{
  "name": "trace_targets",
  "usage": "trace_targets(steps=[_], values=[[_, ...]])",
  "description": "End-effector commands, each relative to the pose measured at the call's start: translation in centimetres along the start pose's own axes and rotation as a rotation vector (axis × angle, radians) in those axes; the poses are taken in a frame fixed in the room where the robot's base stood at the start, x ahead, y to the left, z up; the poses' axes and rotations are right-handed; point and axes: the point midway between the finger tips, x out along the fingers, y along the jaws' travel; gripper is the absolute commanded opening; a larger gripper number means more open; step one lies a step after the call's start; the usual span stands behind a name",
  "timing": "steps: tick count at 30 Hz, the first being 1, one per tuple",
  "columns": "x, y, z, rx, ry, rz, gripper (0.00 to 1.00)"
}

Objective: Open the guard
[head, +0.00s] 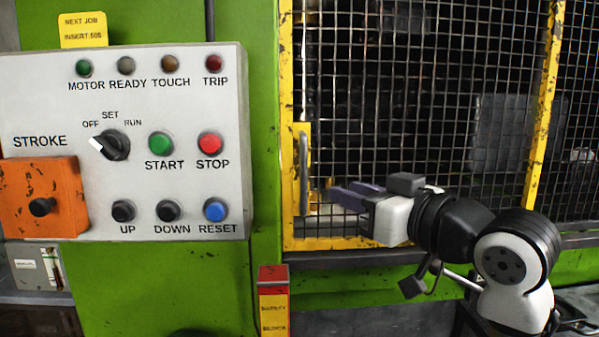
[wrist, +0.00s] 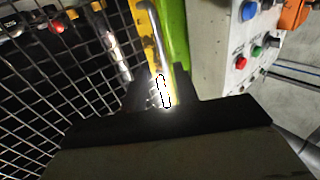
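The guard is a wire-mesh panel in a worn yellow frame (head: 287,120) on the green press. A grey upright bar handle (head: 303,172) sits on a yellow plate at its left edge. My gripper (head: 341,192) is to the right of the handle, its purple fingers pointing left towards it and apart from it. In the wrist view the handle (wrist: 157,52) lies beyond the dark fingers of my gripper (wrist: 161,92). A gap shows between the fingers, with nothing held. The guard's left edge appears to be against the green post.
A grey control panel (head: 190,115) with knobs and buttons is left of the guard. An orange box (head: 40,200) is at its lower left. A red-topped yellow safety block (head: 273,300) stands below the guard's left corner. A yellow upright (head: 543,100) crosses the mesh at right.

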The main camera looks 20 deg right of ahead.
Motion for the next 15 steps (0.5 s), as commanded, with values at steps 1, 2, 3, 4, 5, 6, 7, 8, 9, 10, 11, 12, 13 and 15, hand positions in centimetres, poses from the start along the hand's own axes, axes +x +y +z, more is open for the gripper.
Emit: trace_targets(steps=[1,2,3,4,5,6,7,8,9,10,11,12,13,15], values=[[1.0,-0.1,-0.2,0.000,-0.003,-0.003,0.30],[1.6,-0.1,-0.3,0.001,-0.002,-0.004,0.30],[2.5,-0.1,-0.3,0.001,-0.003,-0.003,0.30],[3.2,-0.1,-0.3,0.001,-0.003,-0.003,0.30],[3.9,-0.1,-0.3,0.001,-0.003,-0.003,0.30],[4.8,-0.1,-0.3,0.002,-0.003,-0.003,0.30],[5.4,-0.1,-0.3,0.002,-0.002,-0.003,0.30],[6.1,-0.1,-0.3,0.001,-0.003,-0.003,0.30],[6.9,-0.1,-0.3,0.001,-0.002,-0.003,0.30],[7.5,-0.1,-0.3,0.001,-0.002,-0.002,0.30],[8.0,-0.1,-0.3,0.001,-0.002,-0.002,0.30],[8.7,-0.1,-0.3,0.001,-0.001,-0.002,0.30],[9.2,-0.1,-0.2,0.000,-0.002,-0.002,0.30],[10.2,-0.1,-0.2,0.001,-0.001,-0.002,0.30]])
